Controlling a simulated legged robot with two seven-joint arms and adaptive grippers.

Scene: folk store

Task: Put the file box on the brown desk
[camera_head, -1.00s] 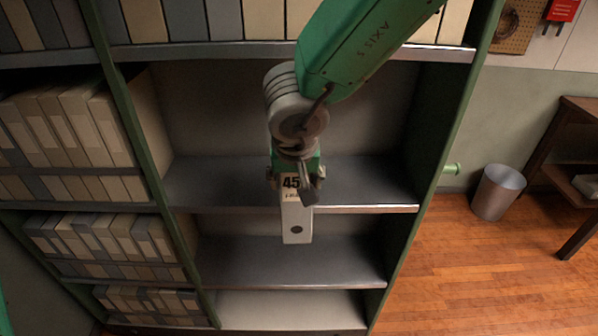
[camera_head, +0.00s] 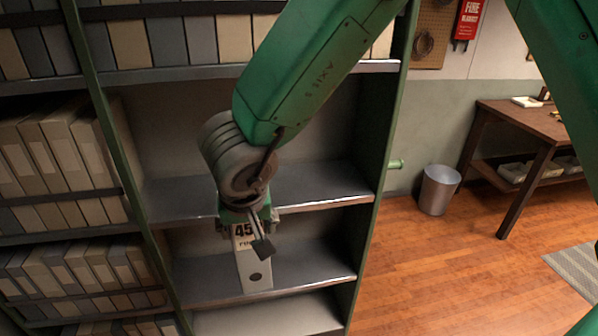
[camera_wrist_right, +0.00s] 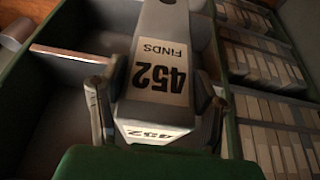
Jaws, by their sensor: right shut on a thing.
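The file box (camera_head: 256,270) is light grey, with a label that reads 452 FINDS in the right wrist view (camera_wrist_right: 163,75). My right gripper (camera_head: 248,226) is shut on its upper end, with one finger on each side (camera_wrist_right: 155,105). The box hangs upright in front of the shelf unit. The brown desk (camera_head: 532,122) stands at the right, against the wall, with a lower shelf under its top. My left gripper is not in view.
The green-framed shelf unit (camera_head: 374,175) has empty shelves behind the box and rows of file boxes (camera_head: 60,150) at the left. A metal bin (camera_head: 438,190) stands on the wood floor between the shelf and desk. Small items (camera_head: 527,102) lie on the desk top. A striped mat (camera_head: 580,270) lies at the right.

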